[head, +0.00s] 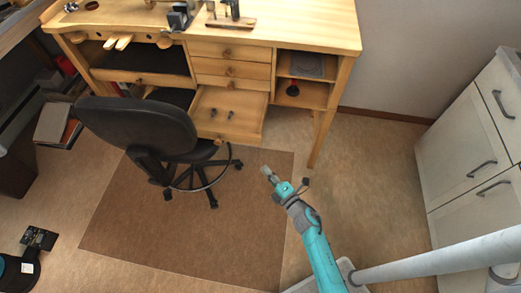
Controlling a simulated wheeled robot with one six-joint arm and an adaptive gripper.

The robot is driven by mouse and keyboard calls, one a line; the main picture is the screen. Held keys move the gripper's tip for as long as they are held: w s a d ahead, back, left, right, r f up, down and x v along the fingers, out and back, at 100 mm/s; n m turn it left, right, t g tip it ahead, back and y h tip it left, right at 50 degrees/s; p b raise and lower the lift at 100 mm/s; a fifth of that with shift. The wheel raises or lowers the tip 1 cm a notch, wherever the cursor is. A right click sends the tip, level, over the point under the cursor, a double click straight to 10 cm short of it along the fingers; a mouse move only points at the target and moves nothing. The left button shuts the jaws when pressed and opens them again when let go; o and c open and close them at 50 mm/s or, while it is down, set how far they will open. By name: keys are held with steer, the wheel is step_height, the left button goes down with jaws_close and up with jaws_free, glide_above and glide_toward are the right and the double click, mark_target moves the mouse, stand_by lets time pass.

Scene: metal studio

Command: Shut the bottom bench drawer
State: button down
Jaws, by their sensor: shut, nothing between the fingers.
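The wooden bench (300,25) stands at the back with a column of drawers. Its bottom drawer (220,125) is pulled out towards me, and a few small dark items lie inside it. The drawers above (230,68) look shut. My gripper (266,171) is shut and empty, at the end of my teal arm, in front of the drawer and a little to its right. It is apart from the drawer front in the picture. The left part of the drawer is close to the chair back.
A black swivel chair (140,125) stands in front of the bench, left of the drawer, on a brown mat (150,215). A bench leg (322,138) is right of the drawer. Grey cabinets (470,150) line the right side. Floor between bench and cabinets is clear.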

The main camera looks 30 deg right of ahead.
steer(key=w, duration=0.1)
glide_toward(249, 137)
steer(key=w+a, duration=0.2)
steer(key=a, duration=0.1)
steer(key=w, duration=0.1)
steer(key=w+d, duration=0.1)
steer(key=w, duration=0.1)
steer(key=shift+w, duration=0.1)
steer(key=shift+w+d+f, duration=0.1)
steer(key=shift+w+d, duration=0.3)
steer(key=shift+w, duration=0.1)
